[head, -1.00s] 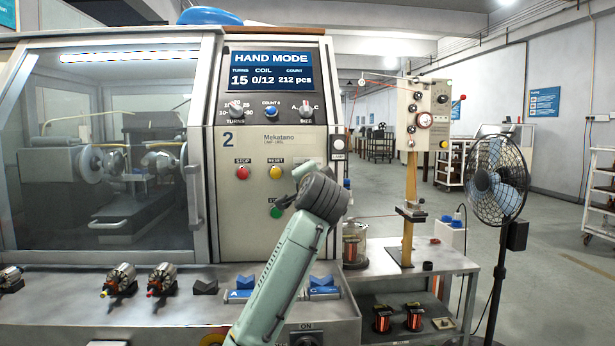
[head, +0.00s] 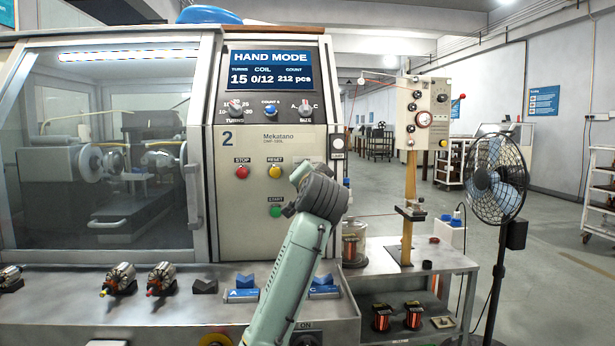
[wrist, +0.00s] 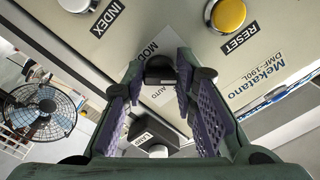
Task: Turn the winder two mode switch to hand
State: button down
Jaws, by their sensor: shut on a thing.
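Winder two (head: 270,225) stands ahead, marked with a large 2. Its display (head: 269,72) reads HAND MODE, 15 turns, coil 0/12, 212 pcs. In the wrist view, the black mode switch knob (wrist: 159,66) sits on the cream panel, between parts of the labels MODE and AUTO. My gripper (wrist: 160,76) is shut on this knob, with one finger on each side. The knob's pointer and the HAND label are not readable. In the head view, my wrist and arm hide the switch and the fingertips.
Near the switch are the yellow RESET button (wrist: 228,14), the INDEX button (wrist: 75,4) and a LAMP-labelled box (wrist: 155,138). The red STOP (head: 242,172) and green START (head: 276,211) buttons are left of my arm. A fan (head: 497,178) stands right. Armatures (head: 120,279) rest on the front ledge.

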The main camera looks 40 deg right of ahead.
jog(key=c, duration=1.3)
grip_release()
jog(key=v, duration=1.2)
